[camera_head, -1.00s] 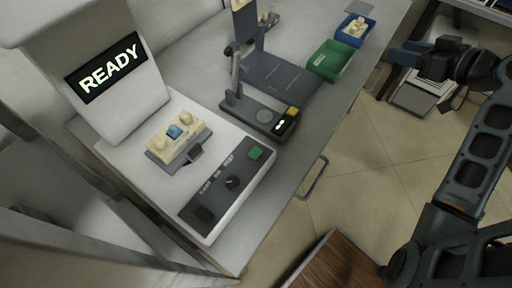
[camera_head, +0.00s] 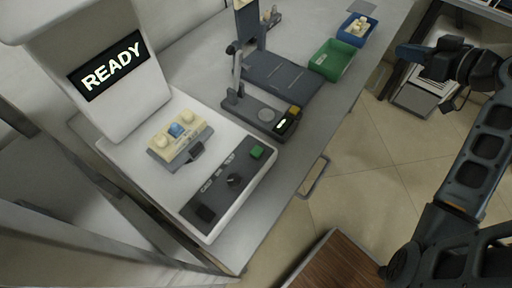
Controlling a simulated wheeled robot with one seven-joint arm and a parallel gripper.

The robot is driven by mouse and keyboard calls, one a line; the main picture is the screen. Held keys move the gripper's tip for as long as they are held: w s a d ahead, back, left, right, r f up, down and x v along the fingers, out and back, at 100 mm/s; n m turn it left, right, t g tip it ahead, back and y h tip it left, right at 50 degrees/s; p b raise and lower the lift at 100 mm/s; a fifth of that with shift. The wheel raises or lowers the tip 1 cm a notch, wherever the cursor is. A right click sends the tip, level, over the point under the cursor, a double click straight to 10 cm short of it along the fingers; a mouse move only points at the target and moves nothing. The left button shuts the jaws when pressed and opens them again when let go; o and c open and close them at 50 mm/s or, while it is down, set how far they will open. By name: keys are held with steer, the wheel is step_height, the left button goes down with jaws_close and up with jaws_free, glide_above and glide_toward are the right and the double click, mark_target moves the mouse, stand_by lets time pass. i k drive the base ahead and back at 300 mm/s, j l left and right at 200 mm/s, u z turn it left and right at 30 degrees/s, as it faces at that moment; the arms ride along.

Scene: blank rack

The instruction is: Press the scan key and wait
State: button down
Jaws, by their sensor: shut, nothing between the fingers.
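A white scanner (camera_head: 140,158) stands on the counter at the left. Its tilted screen (camera_head: 109,66) reads READY. Its dark front panel (camera_head: 221,192) has a green key (camera_head: 257,152), a black knob (camera_head: 234,179) and a dark square key (camera_head: 205,213). The small labels on the panel are too blurred to read surely. A cream block with a blue middle and two knobs (camera_head: 177,131) sits in a grey holder on the scanner's bed. My gripper (camera_head: 408,54) is shut and empty at the upper right, over the floor side, well apart from the scanner.
A dark grey device with an upright post (camera_head: 280,78) and a small lit display (camera_head: 282,124) stands right of the scanner. A green tray (camera_head: 332,60) and a blue bin (camera_head: 357,28) holding cream pieces lie beyond it. A wooden surface (camera_head: 338,264) is at the bottom.

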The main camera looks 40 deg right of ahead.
mark_target(256, 152)
steer(key=j+u, duration=0.25)
steer(key=u, duration=0.15)
steer(key=j+u, duration=0.25)
steer(key=u, duration=0.15)
steer(key=k+j, duration=0.05)
